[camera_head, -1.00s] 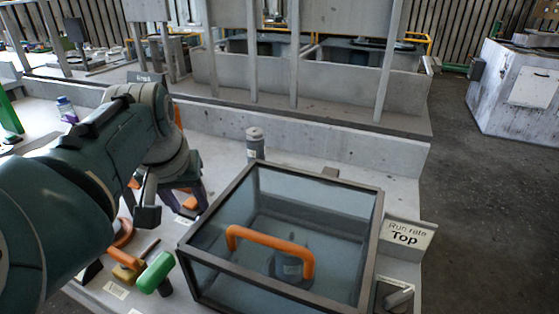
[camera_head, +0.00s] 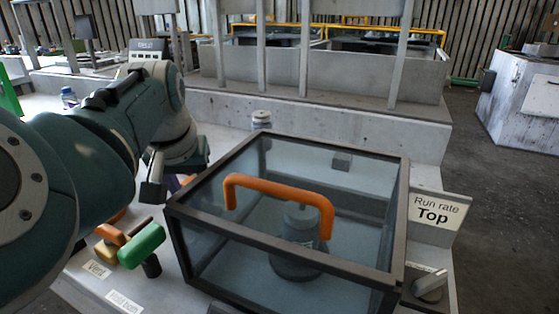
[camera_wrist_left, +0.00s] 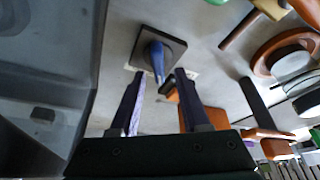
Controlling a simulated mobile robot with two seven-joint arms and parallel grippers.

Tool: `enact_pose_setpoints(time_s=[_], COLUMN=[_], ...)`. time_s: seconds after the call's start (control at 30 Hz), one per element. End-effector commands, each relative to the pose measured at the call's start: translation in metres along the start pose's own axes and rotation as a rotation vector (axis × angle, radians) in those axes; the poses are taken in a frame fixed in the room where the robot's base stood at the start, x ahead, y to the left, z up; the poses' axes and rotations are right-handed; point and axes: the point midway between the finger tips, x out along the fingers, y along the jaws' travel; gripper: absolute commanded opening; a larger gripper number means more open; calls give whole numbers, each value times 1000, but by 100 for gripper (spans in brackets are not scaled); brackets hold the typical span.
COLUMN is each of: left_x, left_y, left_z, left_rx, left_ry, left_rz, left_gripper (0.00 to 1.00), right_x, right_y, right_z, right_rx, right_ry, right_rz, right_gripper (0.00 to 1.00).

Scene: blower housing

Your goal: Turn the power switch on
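In the left wrist view, a blue lever (camera_wrist_left: 157,60) stands on a dark square plate (camera_wrist_left: 173,43) fixed to the pale bench. A pale label beside the plate is mostly hidden and I cannot read it, so I cannot confirm that this is the power switch. My left gripper (camera_wrist_left: 160,84) is open, its two dark fingers apart, with the lever's tip in line with the gap between them. I cannot tell whether they touch. In the head view my left gripper (camera_head: 160,184) is low beside the glass case, partly hidden by my arm. My right gripper is not in view.
A dark-framed glass case (camera_head: 285,262) with an orange handle (camera_head: 280,186) stands close to the gripper. A green-handled lever (camera_head: 141,245) is in front. A grey knob (camera_head: 430,284) sits below the "Run rate Top" sign (camera_head: 434,211) at right.

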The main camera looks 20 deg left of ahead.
Motion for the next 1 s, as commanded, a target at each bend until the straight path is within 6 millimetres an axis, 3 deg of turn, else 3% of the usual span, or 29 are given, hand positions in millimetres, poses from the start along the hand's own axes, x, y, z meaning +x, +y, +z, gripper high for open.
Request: enact_pose_setpoints(time_s=[0.07,0.4,1.0], left_x=[0,0,-1], left_y=[0,0,0], left_z=[0,0,0], left_rx=[0,0,20], left_ry=[0,0,0], left_rz=[0,0,8], left_gripper=[38,0,0], right_x=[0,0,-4], right_y=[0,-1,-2], right_z=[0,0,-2], right_rx=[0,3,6], right_ry=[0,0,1], right_rz=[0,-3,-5], right_gripper=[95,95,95])
